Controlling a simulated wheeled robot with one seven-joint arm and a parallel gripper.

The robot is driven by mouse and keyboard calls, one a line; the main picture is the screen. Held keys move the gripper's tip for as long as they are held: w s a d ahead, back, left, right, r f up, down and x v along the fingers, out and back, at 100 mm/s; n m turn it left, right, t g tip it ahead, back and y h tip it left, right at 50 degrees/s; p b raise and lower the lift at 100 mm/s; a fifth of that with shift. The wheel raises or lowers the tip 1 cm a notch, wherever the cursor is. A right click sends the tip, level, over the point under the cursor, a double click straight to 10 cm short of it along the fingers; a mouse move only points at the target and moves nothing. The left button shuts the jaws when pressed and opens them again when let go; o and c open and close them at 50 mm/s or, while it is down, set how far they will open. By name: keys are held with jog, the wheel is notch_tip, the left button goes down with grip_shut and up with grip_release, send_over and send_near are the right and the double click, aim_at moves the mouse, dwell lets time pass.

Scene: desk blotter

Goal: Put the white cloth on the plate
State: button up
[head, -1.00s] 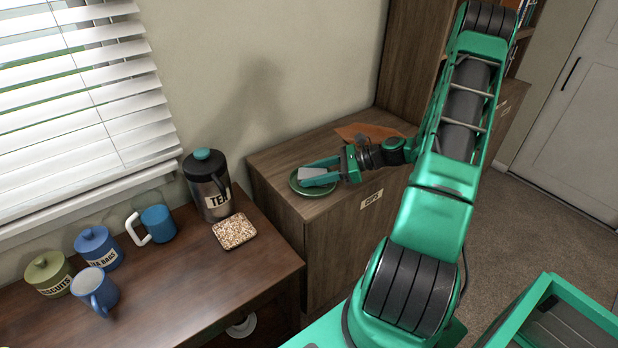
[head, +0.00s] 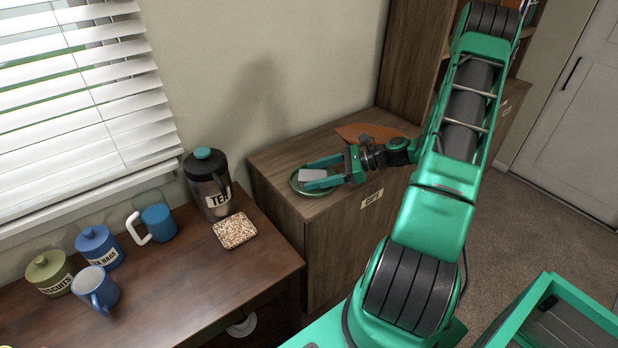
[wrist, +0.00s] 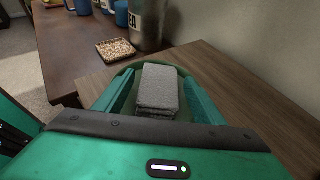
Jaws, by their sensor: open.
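The white cloth (head: 313,175), a folded pale grey-white block, lies on the green plate (head: 296,184) on top of the wooden cabinet. My gripper (head: 312,171) is open around it, one finger on each side. In the wrist view the cloth (wrist: 158,88) lies between the two spread fingers, with a gap on both sides. The plate's rim (wrist: 125,74) shows behind it, and the fingers and palm hide much of the plate.
A brown item (head: 365,131) lies on the cabinet (head: 272,160) behind my gripper. On the dark desk (head: 185,275) to the left stand a tea canister (head: 208,187), a square dish of grains (head: 235,231), mugs and jars. The wall is close behind.

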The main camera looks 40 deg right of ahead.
jog(key=v, duration=1)
jog(key=shift+s+d+r, duration=0.1)
jog(key=shift+s+d, duration=0.1)
jog(key=shift+s, duration=0.1)
jog(key=shift+s+a+r+n+g, duration=0.1)
jog(key=shift+a+r+n+g, duration=0.05)
jog(key=shift+a+n+g, duration=0.35)
jog(key=a+n+g, duration=0.1)
jog(key=s+a+n+g+h, duration=0.1)
jog(key=n, duration=0.1)
jog(key=a+r+n+g+h, duration=0.1)
jog(key=a, duration=0.1)
jog(key=shift+s, duration=0.35)
jog(key=s+a+r+n+g+h, duration=0.2)
jog(key=s+r+n, duration=0.4)
jog(key=s, duration=0.4)
jog(key=s+a+r+n+g+h, duration=0.2)
jog(key=s+a+r+n+h, duration=0.3)
jog(key=s+n, duration=0.3)
jog(key=shift+s+r+h, duration=0.7)
jog(key=shift+s+r, duration=0.05)
jog(key=shift+s, duration=0.2)
